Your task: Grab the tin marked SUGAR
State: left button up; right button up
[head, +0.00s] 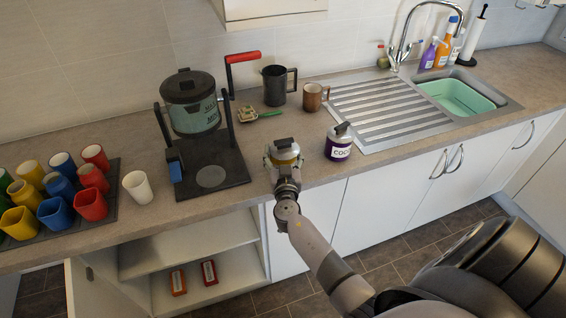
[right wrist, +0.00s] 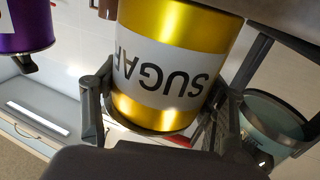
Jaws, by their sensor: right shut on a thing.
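The gold SUGAR tin (right wrist: 170,65) has a white label that reads upside down in the right wrist view. In the head view the tin (head: 285,146) shows its pale lid near the counter's front edge. My right gripper (head: 284,160) is shut on it, with one finger on each side. I cannot tell whether the tin's base touches the counter. My left gripper is not in view.
A purple COCOA tin (head: 338,145) stands just right of the SUGAR tin. A coffee maker (head: 195,110) stands to the left. Coloured cups (head: 90,203) fill the left end.

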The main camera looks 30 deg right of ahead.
jog(key=c, duration=0.7)
jog(key=shift+r, duration=0.1)
jog(key=shift+r, duration=0.1)
